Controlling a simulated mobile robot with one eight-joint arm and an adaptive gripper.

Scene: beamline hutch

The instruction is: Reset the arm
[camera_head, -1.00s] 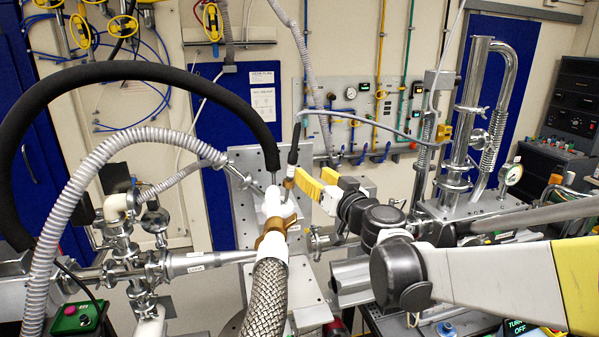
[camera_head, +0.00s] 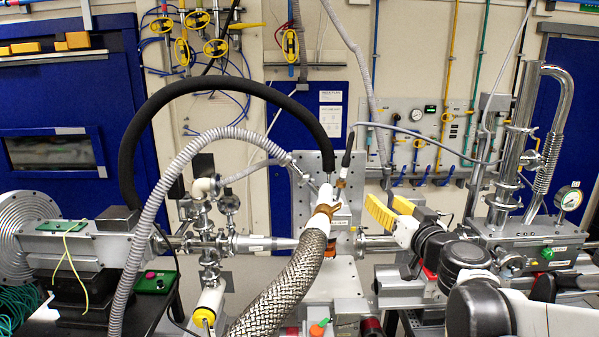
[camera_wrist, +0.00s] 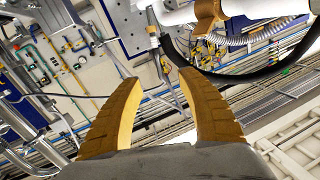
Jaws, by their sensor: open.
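My gripper (camera_head: 382,213) has yellow ribbed fingers and is at the right of centre in the head view, at the end of my white and black arm. In the wrist view my gripper (camera_wrist: 152,85) has its two fingers spread wide apart with nothing between them. In the head view the fingers lie just to the right of the white and brass fitting at the top of the braided hose, apart from it as far as I can tell. My arm reaches in from the lower right corner.
A braided metal hose (camera_head: 285,283) rises in front of the beamline. A black insulated hose (camera_head: 200,88) and grey corrugated hose (camera_head: 170,190) arch at the left. A steel pump assembly (camera_head: 525,150) with a gauge (camera_head: 569,199) stands close right of my arm. A panel of valves (camera_head: 420,125) hangs behind.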

